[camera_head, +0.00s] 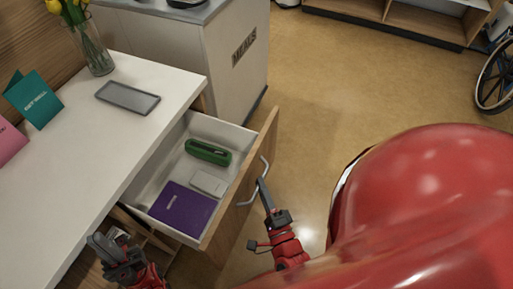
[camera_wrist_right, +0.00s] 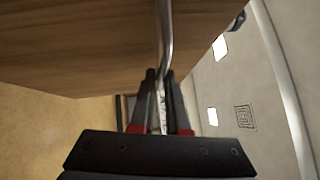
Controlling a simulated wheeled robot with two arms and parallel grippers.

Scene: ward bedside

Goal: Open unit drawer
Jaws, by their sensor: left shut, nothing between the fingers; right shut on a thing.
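The unit drawer (camera_head: 211,131) stands pulled out from the white-topped unit (camera_head: 62,190), and its inside shows. It holds a green case (camera_head: 208,151), a small white box (camera_head: 208,183) and a purple book (camera_head: 182,209). My right gripper (camera_head: 265,186) is at the drawer front, shut on the metal handle (camera_head: 250,199). In the right wrist view the handle (camera_wrist_right: 164,40) runs down between the fingers (camera_wrist_right: 160,85) beside the wooden drawer front (camera_wrist_right: 80,45). My left gripper (camera_head: 104,245) is shut and empty, near the unit's front edge, left of the drawer.
A grey tray (camera_head: 128,97), a vase of yellow tulips (camera_head: 92,45) and standing cards (camera_head: 33,98) are on the unit top. A cabinet marked MEALS (camera_head: 235,60) stands behind the drawer. A wheelchair (camera_head: 495,78) is at the far right. Open floor (camera_head: 330,85) lies between.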

